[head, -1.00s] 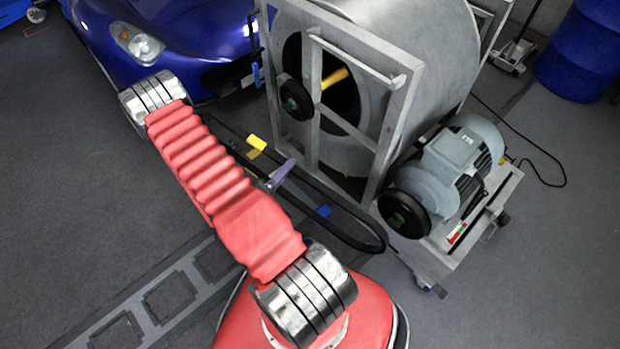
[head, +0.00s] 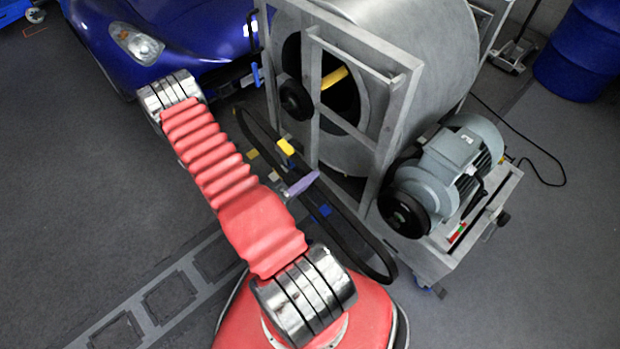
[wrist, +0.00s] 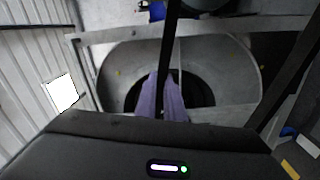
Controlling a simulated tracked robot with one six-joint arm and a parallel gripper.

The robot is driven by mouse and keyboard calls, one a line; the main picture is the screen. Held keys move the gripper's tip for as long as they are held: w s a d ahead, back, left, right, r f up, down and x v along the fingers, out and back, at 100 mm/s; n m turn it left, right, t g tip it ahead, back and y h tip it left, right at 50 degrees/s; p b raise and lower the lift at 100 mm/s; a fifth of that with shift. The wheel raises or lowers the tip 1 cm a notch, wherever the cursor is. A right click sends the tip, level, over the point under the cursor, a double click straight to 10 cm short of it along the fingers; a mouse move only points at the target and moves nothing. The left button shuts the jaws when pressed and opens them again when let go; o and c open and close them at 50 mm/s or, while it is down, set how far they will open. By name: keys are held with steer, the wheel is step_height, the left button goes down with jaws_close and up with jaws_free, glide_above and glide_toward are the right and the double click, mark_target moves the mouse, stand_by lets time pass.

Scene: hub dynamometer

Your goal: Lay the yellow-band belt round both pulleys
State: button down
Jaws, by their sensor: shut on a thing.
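The yellow-band belt (head: 350,222) is a long dark loop held in the air, with its yellow band (head: 286,146) near the upper part. My gripper (head: 302,184) has purple fingers, partly hidden behind my red arm. In the wrist view the fingers (wrist: 161,97) are shut on a dark belt strand, and another strand (wrist: 290,72) runs at the right. The upper pulley (head: 296,100) is a black wheel on the drum's frame. The lower pulley (head: 404,214) is a black wheel on the motor. The loop appears left of both pulleys, around neither.
A grey drum in a metal frame (head: 390,125) stands behind the belt. The grey motor (head: 450,165) sits on a wheeled cart (head: 440,262). A blue car (head: 190,45) is at the upper left, and a blue barrel (head: 583,55) at the upper right.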

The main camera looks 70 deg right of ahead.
steer(key=x, duration=1.9)
steer(key=shift+s+d, duration=0.2)
steer(key=shift+d, duration=0.15)
stand_by(2.6)
steer(key=shift+f, duration=0.2)
stand_by(0.8)
steer(key=c, duration=1.8)
jaws_free()
steer(key=shift+o, duration=0.6)
steer(key=shift+a, duration=0.1)
steer(key=o, duration=0.3)
steer(key=shift+w, duration=0.1)
steer(key=shift+w, duration=0.1)
